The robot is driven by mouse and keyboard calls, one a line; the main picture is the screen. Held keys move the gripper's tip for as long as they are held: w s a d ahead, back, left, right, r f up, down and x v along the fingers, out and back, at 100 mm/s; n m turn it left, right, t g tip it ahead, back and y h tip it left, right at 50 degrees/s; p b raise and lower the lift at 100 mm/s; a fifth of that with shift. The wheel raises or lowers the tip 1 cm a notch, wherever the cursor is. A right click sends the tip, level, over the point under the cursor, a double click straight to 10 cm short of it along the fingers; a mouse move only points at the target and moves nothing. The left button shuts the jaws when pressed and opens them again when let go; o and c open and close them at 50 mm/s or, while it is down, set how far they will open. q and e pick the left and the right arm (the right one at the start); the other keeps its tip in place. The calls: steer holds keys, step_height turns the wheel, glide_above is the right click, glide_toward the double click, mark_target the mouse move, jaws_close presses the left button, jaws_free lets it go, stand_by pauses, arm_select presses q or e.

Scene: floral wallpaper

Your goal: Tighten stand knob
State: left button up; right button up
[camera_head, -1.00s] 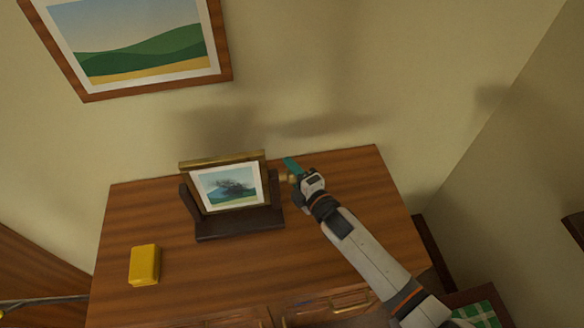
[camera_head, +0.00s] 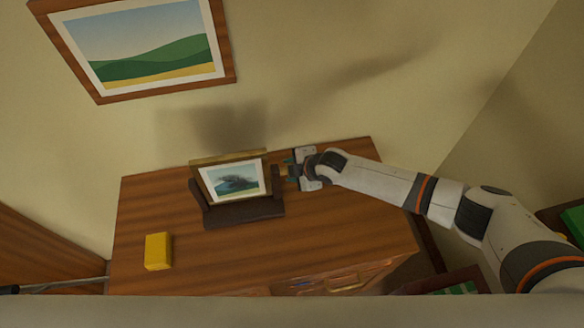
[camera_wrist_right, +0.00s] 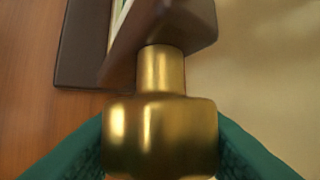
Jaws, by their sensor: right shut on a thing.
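A small framed picture (camera_head: 233,181) leans in a dark brown stand (camera_head: 243,213) on the wooden dresser top. The brass stand knob (camera_wrist_right: 160,130) fills the lower middle of the right wrist view, its neck running into the dark stand post (camera_wrist_right: 160,35). My right gripper (camera_head: 290,171) is at the right side of the stand, its teal fingers on either side of the knob. It is shut on the knob, which its fingers mostly hide in the head view. My left gripper is not in view.
A yellow block (camera_head: 158,251) lies on the dresser top (camera_head: 300,235) at the front left. A large framed landscape (camera_head: 140,45) hangs on the wall behind.

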steer(key=g+b, duration=0.1)
steer(key=b, duration=0.1)
steer(key=g+b, duration=0.2)
steer(key=m+g+h+b, duration=0.1)
steer(key=b, duration=0.1)
steer(key=shift+s+f+g, duration=0.25)
steer(key=shift+f+g, duration=0.15)
steer(key=shift+s+d+r+m+g+h+b, duration=0.1)
steer(key=shift+m+g+h+b, duration=0.1)
steer(key=shift+g+b, duration=0.6)
steer(key=shift+s+r+m+g+h+b, duration=0.1)
steer(key=shift+m+g+b, duration=0.1)
steer(key=shift+g+b, duration=0.55)
steer(key=o, duration=1)
steer(key=shift+r, duration=0.1)
steer(key=b+v, duration=0.3)
steer(key=v, duration=0.8)
steer(key=shift+w+d+r, duration=0.1)
steer(key=shift+w+r, duration=0.05)
steer(key=shift+r, duration=0.25)
